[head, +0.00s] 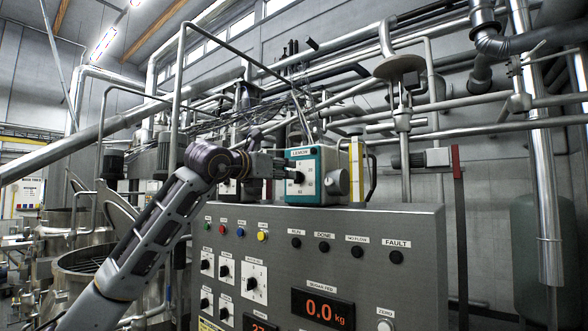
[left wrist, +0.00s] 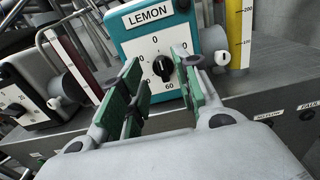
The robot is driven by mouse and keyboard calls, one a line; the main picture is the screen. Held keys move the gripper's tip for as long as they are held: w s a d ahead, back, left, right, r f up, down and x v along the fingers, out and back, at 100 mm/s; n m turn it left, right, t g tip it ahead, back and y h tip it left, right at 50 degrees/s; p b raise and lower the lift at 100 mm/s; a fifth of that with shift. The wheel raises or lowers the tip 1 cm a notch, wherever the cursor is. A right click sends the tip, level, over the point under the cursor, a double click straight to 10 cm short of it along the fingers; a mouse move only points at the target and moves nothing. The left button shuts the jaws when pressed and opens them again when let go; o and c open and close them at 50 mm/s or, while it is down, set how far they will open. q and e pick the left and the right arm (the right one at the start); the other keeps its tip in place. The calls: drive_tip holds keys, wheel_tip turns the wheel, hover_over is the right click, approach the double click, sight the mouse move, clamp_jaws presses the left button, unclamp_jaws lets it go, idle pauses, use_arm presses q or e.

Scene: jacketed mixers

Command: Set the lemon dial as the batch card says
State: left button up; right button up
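The lemon dial is a black knob (left wrist: 162,68) on the pale face of a teal box (left wrist: 133,41) labelled LEMON. In the head view the same teal box (head: 327,158) stands on top of the grey control cabinet. My left gripper (left wrist: 157,60) is open, its green-padded fingers to either side of the knob in the picture. I cannot tell whether they touch it. Scale figures around the knob are partly hidden; 60 shows at lower right. The knob's exact setting is unclear. In the head view my left gripper (head: 281,170) comes at the dial from the left. I see no readable batch card.
A similar dial box (left wrist: 33,95) stands left of the lemon one, and a yellow-white level scale (left wrist: 240,35) right of it. The grey cabinet (head: 420,240) below carries lamps, knobs and a display reading 0.0 kg (head: 322,308). A distant wall notice (head: 30,193) is illegible.

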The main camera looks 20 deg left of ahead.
use_arm(q)
drive_tip(key=p+x, duration=0.1)
drive_tip(key=x, duration=0.4)
drive_tip(key=shift+w+d+p, duration=0.1)
drive_tip(key=shift+w+p, duration=0.2)
drive_tip(key=shift+p, duration=0.1)
clamp_jaws()
